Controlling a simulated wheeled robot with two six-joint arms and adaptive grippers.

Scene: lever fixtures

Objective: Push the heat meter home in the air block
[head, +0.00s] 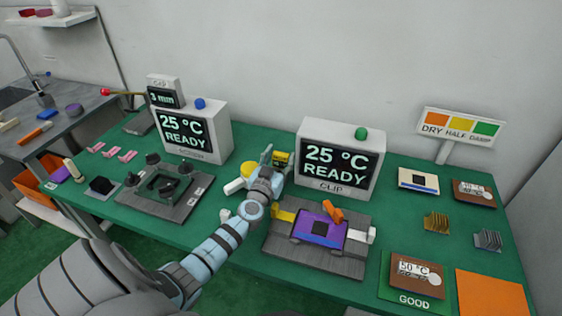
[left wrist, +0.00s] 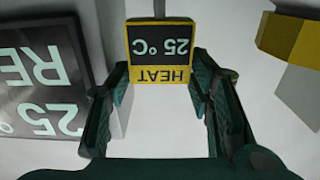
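The heat meter (left wrist: 160,50) is a small yellow and black block reading HEAT 25 °C, upside down in the left wrist view. A thin stem runs from it to the top edge there. In the head view the meter (head: 284,160) is beside the right display box. My left gripper (head: 272,166) has its fingers on either side of the meter. In the left wrist view the fingertips (left wrist: 160,80) appear to touch both its sides. No block is legibly marked as the air block, so I cannot tell which it is. My right gripper is out of view.
White display boxes (head: 192,148) and (head: 338,187) read 25 °C READY. A yellow-topped white piece (head: 248,170) is just left of the gripper. A purple fixture (head: 318,229) with an orange lever (head: 333,213) is in front. A dark fixture (head: 165,190) stands left.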

